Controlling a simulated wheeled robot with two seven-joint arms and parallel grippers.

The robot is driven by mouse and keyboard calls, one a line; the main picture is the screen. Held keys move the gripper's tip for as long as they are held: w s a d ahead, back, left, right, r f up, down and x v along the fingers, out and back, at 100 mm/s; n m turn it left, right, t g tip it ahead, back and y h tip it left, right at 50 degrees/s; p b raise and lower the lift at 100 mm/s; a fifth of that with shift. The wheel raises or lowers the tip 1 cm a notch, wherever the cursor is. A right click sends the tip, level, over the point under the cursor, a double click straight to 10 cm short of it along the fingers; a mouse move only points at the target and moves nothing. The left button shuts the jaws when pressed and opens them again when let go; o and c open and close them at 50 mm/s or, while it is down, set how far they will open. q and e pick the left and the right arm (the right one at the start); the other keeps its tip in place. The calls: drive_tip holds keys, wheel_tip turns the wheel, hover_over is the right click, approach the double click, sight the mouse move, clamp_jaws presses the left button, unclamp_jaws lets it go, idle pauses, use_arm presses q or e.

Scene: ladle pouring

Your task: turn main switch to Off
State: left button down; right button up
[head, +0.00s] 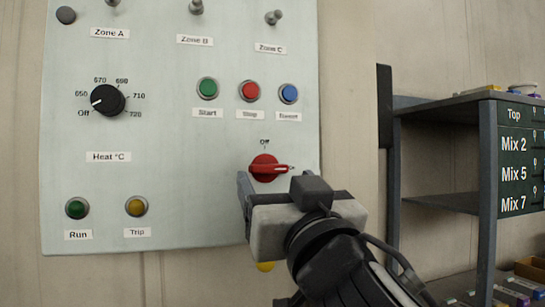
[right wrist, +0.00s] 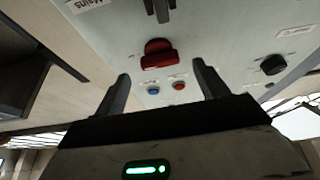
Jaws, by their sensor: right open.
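The main switch (head: 265,168) is a red rotary knob low on the pale panel, with an "Off" label above it. Its handle points to the right, not at the label. It also shows in the right wrist view (right wrist: 158,53), ahead of the gap between my fingertips. My right gripper (head: 271,188) is open just below and in front of the switch; in the right wrist view its two fingers (right wrist: 161,75) are spread and empty. Part of one finger is hidden in the head view. My left gripper is not in view.
Above the switch are green Start (head: 208,88), red Stop (head: 250,91) and blue Reset (head: 289,93) buttons. A black heat dial (head: 107,100) is at the left, above Run and Trip buttons. A dark shelf (head: 487,150) stands to the right of the panel.

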sight(271, 171)
drive_tip(key=shift+p+x, duration=0.45)
drive_tip(key=shift+x, duration=1.45)
drive_tip(key=c, duration=1)
